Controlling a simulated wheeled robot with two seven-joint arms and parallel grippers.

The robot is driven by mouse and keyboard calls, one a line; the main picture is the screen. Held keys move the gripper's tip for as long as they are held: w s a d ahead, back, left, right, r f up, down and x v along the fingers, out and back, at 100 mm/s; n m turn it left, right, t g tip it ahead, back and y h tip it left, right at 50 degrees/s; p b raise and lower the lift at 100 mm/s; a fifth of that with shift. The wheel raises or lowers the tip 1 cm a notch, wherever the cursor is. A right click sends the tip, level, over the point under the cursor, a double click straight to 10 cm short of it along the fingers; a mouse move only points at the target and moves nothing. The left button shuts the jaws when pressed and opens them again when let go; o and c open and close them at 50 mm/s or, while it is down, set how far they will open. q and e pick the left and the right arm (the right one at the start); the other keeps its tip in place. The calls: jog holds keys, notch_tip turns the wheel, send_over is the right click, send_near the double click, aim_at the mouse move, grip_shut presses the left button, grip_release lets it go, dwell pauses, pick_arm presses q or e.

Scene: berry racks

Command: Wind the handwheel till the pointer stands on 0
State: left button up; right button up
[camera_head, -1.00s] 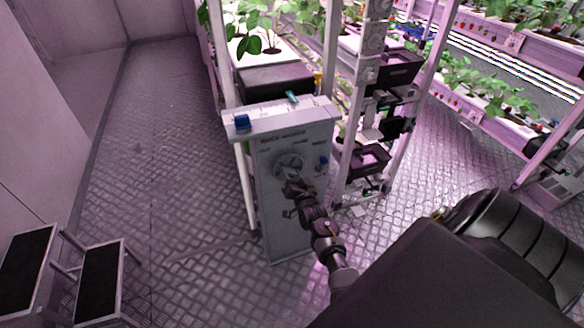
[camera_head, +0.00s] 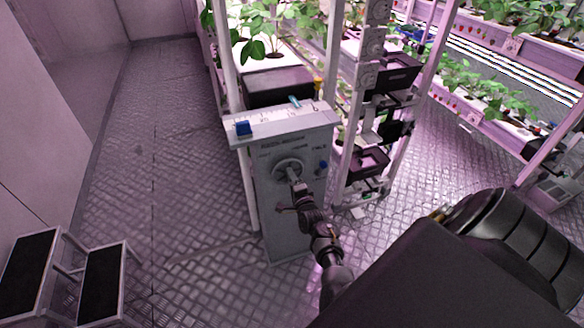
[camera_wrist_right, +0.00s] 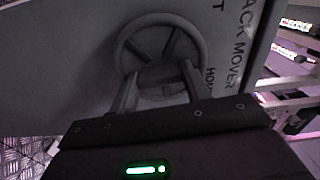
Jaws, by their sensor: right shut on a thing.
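The grey handwheel (camera_head: 287,165) is on the upper front of a grey cabinet (camera_head: 285,225). In the right wrist view the wheel (camera_wrist_right: 153,18) shows its round rim and spokes. My right gripper (camera_head: 293,176) is at the wheel; its fingers (camera_wrist_right: 160,78) reach the lower part of the wheel and are shut on it. The exact contact is partly hidden. On top of the cabinet is a pale scale strip (camera_head: 270,118) with a small teal pointer (camera_head: 295,102) right of its middle. Its figures are too small to read. My left gripper is not in view.
A blue block (camera_head: 243,128) is at the left end of the cabinet top, and a blue knob (camera_head: 322,165) is right of the wheel. Plant racks stand behind and to the right. A step stool (camera_head: 100,280) is at lower left. The floor left of the cabinet is clear.

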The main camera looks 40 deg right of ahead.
jog(key=shift+m, duration=1.3)
jog(key=shift+c, duration=0.2)
jog(key=shift+p, duration=0.3)
jog(key=o, duration=1)
jog(key=shift+s, duration=0.1)
jog(key=p+v, duration=0.5)
jog(key=v, duration=0.5)
jog(key=shift+s+a+p, duration=0.2)
jog(key=shift+s+p, duration=0.1)
